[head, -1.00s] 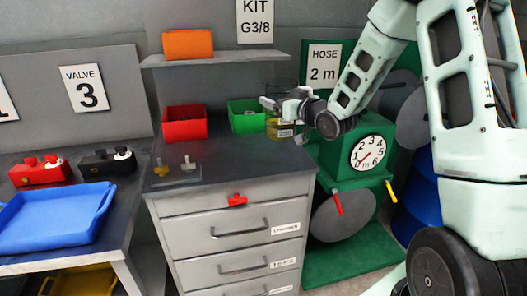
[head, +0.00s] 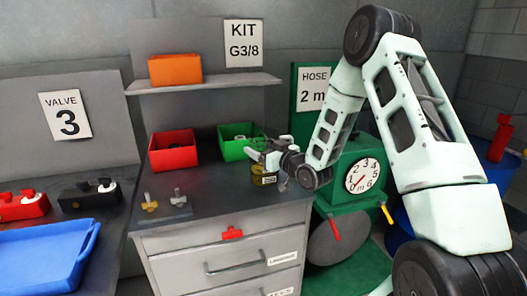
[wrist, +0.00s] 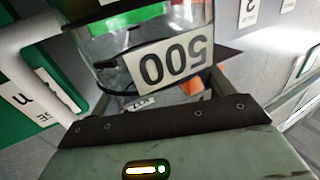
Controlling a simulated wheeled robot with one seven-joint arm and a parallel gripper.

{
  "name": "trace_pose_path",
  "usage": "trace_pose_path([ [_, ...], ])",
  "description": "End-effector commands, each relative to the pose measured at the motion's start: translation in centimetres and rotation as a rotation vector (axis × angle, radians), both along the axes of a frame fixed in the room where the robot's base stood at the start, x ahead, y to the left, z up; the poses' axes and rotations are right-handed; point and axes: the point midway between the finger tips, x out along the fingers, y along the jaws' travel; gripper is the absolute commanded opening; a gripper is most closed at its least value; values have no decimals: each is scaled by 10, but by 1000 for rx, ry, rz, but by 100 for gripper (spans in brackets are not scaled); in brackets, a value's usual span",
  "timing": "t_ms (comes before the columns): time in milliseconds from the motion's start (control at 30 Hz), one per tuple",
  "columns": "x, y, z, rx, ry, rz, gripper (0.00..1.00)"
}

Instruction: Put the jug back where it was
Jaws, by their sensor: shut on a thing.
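The jug (wrist: 130,65) is a clear, dark-edged vessel in the wrist view, with a white label reading 500 upside down.
A red bin (head: 172,152) and the green bin (head: 234,150) stand at the back of the cabinet top. Brass and grey fittings (head: 150,206) lie front left. A shelf (head: 205,85) with an orange bin (head: 175,70) is above. A green hose stand with a dial (head: 362,175) is right.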

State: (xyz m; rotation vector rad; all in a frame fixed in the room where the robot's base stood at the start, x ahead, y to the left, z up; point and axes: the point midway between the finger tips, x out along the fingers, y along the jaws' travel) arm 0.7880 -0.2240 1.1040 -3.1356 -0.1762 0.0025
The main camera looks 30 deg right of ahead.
Motion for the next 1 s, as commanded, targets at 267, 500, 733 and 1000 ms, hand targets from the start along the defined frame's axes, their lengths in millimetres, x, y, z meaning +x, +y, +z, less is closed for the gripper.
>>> trace_pose_path([
  [267,0,0,-14,-2,-3,1,50],
  [500,0,0,-17,-2,-3,1,50],
  [733,0,0,-16,-1,-2,0,100],
  [1000,-7,-1,-16,-1,-1,0,100],
])
